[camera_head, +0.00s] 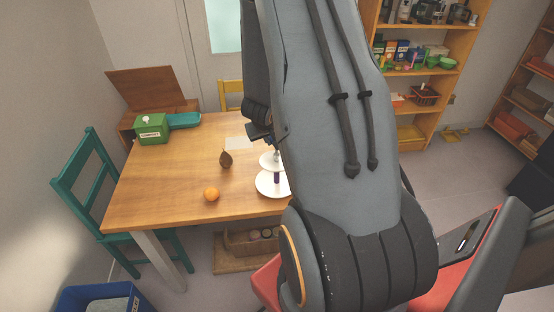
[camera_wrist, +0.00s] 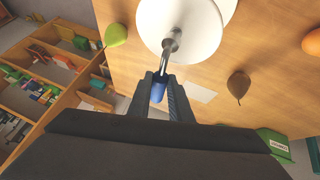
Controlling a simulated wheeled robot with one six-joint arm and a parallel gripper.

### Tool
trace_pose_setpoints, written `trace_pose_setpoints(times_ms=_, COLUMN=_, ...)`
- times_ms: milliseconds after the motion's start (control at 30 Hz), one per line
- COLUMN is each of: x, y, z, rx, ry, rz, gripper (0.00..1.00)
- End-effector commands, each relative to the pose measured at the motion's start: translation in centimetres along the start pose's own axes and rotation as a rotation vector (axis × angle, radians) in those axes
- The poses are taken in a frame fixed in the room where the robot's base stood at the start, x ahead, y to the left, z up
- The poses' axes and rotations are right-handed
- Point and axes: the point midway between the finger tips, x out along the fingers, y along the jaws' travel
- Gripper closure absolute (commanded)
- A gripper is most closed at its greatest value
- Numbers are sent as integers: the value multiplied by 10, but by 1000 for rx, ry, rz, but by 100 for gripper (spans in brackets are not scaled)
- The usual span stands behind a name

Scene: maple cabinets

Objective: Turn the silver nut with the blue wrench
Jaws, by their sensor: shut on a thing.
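My gripper (camera_wrist: 160,82) is shut on the blue handle of the wrench (camera_wrist: 158,93). The wrench's silver shaft points away from the fingers, over a round white plate. The silver nut (camera_wrist: 176,33) appears at the middle of this plate, at the wrench's far end. The wrench head is at or touching the nut; I cannot tell whether it is seated around it. In the head view, the white two-tier stand (camera_head: 267,188) is on the wooden table, partly hidden by my arm. My gripper (camera_head: 263,136) is just above the stand's top.
The wooden table (camera_head: 150,190) also holds a brown pear-shaped fruit (camera_head: 226,159), an orange (camera_head: 212,194), a green box (camera_head: 151,129) and a pale sheet (camera_head: 238,143). A green pear (camera_wrist: 116,35) lies beside the plate. A teal chair (camera_head: 90,185) stands at the left.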

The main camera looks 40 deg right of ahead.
Motion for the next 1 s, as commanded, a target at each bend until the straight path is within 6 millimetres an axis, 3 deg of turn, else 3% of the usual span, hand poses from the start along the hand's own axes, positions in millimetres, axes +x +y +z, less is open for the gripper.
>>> trace_pose_setpoints(times_ms=1000, x=10, y=-3, z=6, rx=11, ry=-3, rz=5, gripper=100)
